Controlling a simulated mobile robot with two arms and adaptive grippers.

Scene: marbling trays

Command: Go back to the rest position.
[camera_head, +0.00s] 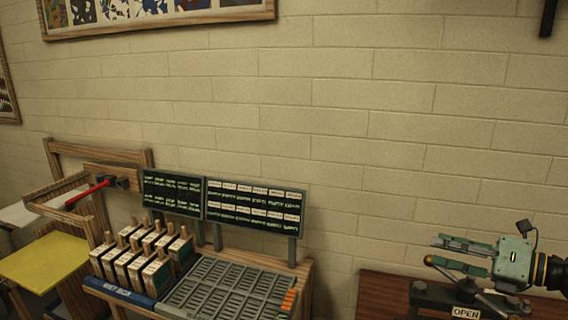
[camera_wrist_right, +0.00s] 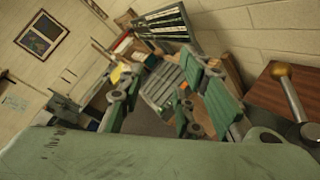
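My right gripper (camera_head: 452,251) is at the right of the head view, above a brown table and pointing left. Its green fingers are apart with nothing between them. In the right wrist view the two fingers (camera_wrist_right: 165,105) also stand apart, with the slotted tray seen beyond the gap. A lever with a brass ball knob (camera_head: 429,260) is close to the fingers in the head view; in the wrist view the knob (camera_wrist_right: 281,70) stands to the right, outside the fingers. A plate reading OPEN (camera_head: 466,313) is below the gripper. My left gripper is in neither view.
A wooden stand holds a grey slotted tray (camera_head: 215,291), several wood-handled blocks (camera_head: 130,262) and two dark label boards (camera_head: 254,206). A red-handled tool (camera_head: 90,194) lies on a wooden rack at the left, above a yellow sheet (camera_head: 45,262). The brown table (camera_head: 375,291) adjoins the wall.

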